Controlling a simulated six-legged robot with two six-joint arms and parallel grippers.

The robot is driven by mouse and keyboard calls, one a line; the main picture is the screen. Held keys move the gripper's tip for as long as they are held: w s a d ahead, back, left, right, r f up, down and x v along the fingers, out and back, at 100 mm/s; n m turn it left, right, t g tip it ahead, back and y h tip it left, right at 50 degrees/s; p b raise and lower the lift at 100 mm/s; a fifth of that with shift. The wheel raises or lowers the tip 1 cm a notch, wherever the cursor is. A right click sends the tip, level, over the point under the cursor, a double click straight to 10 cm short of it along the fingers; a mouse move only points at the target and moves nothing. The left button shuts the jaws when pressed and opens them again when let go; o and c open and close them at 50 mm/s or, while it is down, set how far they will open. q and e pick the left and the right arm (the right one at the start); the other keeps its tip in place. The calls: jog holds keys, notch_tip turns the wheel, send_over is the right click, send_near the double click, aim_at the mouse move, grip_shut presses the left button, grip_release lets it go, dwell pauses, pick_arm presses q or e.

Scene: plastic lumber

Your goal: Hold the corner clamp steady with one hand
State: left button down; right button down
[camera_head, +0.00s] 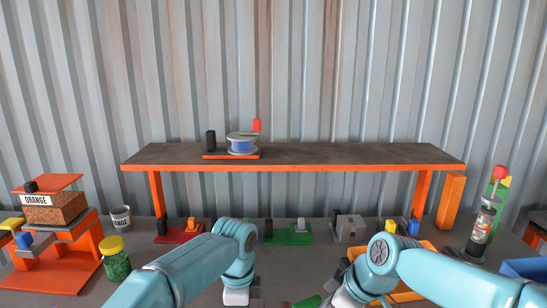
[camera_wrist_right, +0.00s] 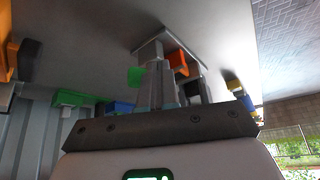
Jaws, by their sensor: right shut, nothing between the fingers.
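A grey L-shaped piece (camera_wrist_right: 150,46), possibly the corner clamp, lies just beyond my right gripper (camera_wrist_right: 175,84) in the right wrist view. An orange block (camera_wrist_right: 178,62) and a green piece (camera_wrist_right: 134,76) are beside it. My right gripper is shut with nothing held; I cannot tell whether it touches the grey piece. In the head view my right arm reaches down at the lower right, by a green piece (camera_head: 308,301). My left arm comes in from the left and bends down to a white wrist part at the bottom edge; its fingers cannot be made out.
Below stand a grey block (camera_head: 350,229), a green fixture (camera_head: 290,235) and a red one (camera_head: 178,232). An orange tray (camera_head: 425,247) is right, a green jar (camera_head: 115,258) left. Corrugated wall behind.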

jog(key=shift+w+d, duration=0.2)
jog(key=shift+d, duration=0.1)
jog(key=shift+w+d, duration=0.3)
jog(key=shift+w, duration=0.1)
jog(key=shift+w+d, duration=0.2)
jog(key=shift+w, duration=0.45)
jog(key=shift+w, duration=0.2)
jog(key=shift+d, duration=0.1)
notch_tip(320, 180, up, 6)
jog(key=shift+s+d, duration=0.15)
jog(key=shift+d, duration=0.2)
dwell(0.5)
